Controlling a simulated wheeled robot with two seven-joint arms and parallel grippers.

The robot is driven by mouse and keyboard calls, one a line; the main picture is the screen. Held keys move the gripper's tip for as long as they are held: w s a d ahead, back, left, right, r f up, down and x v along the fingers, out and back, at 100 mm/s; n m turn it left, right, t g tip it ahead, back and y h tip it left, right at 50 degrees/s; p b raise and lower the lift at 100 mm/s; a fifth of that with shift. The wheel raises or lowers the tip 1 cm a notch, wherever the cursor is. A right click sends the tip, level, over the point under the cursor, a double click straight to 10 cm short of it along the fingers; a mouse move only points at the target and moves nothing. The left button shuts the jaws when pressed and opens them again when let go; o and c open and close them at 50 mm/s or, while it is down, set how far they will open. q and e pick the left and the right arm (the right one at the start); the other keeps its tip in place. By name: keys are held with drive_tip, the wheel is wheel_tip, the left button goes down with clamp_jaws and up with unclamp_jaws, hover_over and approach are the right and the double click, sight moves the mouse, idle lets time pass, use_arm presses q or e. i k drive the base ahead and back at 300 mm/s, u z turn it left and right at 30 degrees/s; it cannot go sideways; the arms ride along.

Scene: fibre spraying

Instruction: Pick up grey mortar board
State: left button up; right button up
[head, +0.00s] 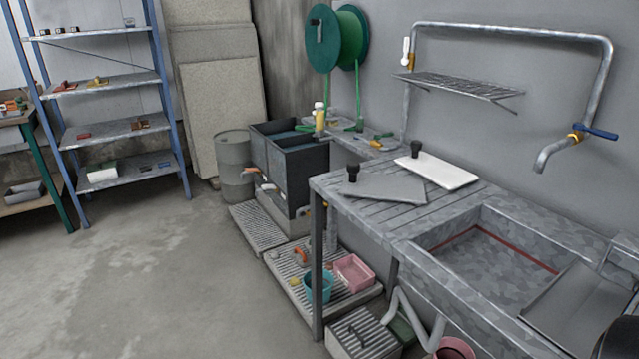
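The grey mortar board (392,188) lies flat on the slatted metal drainboard (330,184) left of the sink. A black knob-like handle (353,172) stands up at its left end. A white board (438,171) with a similar black handle lies just behind and to the right of it, close to its edge. Neither of my grippers can be made out in the head view. A dark rounded shape cuts into the bottom right corner, and I cannot tell what it is.
A metal sink (480,250) adjoins the drainboard on the right, with a pipe tap (555,152) above it. A wire shelf (458,86) hangs on the wall over the boards. Dark tanks (290,170) stand behind on the left. The floor (150,270) at left is clear.

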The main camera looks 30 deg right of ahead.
sight(409, 190)
drive_tip(key=u, duration=0.05)
drive_tip(key=i, duration=3.1)
drive_tip(key=z, duration=3)
